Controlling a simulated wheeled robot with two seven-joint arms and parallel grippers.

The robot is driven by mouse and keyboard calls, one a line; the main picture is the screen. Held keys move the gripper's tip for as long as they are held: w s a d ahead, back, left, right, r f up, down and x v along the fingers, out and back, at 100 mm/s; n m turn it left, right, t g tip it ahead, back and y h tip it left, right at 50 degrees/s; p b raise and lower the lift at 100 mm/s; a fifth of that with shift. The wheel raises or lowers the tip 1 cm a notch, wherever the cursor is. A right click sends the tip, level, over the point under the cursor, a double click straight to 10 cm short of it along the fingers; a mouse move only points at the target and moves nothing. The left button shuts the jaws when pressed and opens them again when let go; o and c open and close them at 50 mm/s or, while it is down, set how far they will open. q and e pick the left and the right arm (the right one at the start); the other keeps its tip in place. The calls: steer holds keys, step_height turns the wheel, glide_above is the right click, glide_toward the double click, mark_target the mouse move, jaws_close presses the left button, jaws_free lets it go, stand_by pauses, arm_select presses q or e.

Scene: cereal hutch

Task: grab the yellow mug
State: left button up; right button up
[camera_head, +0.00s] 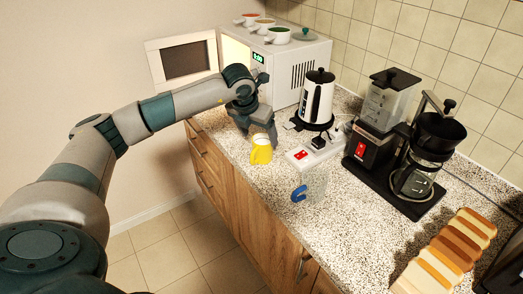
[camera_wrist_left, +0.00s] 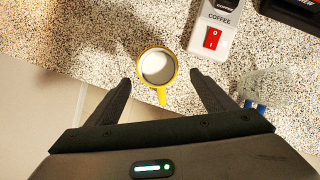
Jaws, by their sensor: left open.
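The yellow mug (camera_head: 261,155) stands upright on the speckled counter near its front edge, just below my left gripper in the head view. In the left wrist view the mug (camera_wrist_left: 172,83) is seen from above, with a pale inside and its handle pointing toward my gripper. My left gripper (camera_wrist_left: 158,92) is open, with one finger on each side of the mug's handle end and gaps between fingers and mug. In the head view the gripper (camera_head: 262,136) partly covers the mug's top. My right gripper is not in view.
A white coffee box with a red switch (camera_head: 301,155) and a clear container with a blue handle (camera_head: 299,194) stand right of the mug. A kettle (camera_head: 317,98), an open microwave (camera_head: 291,70), a coffee maker (camera_head: 423,150) and bread slices (camera_head: 450,250) share the counter (camera_head: 350,240).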

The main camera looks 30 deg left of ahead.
mark_target(262, 141)
arm_select(q)
steer(key=p+x, duration=0.1)
steer(key=x, duration=0.1)
steer(key=p+x, duration=0.2)
steer(key=shift+w+a, duration=0.15)
steer(key=shift+w, duration=0.1)
steer(key=shift+w+f, duration=0.2)
steer(key=shift+f, duration=0.25)
steer(key=c, duration=1.5)
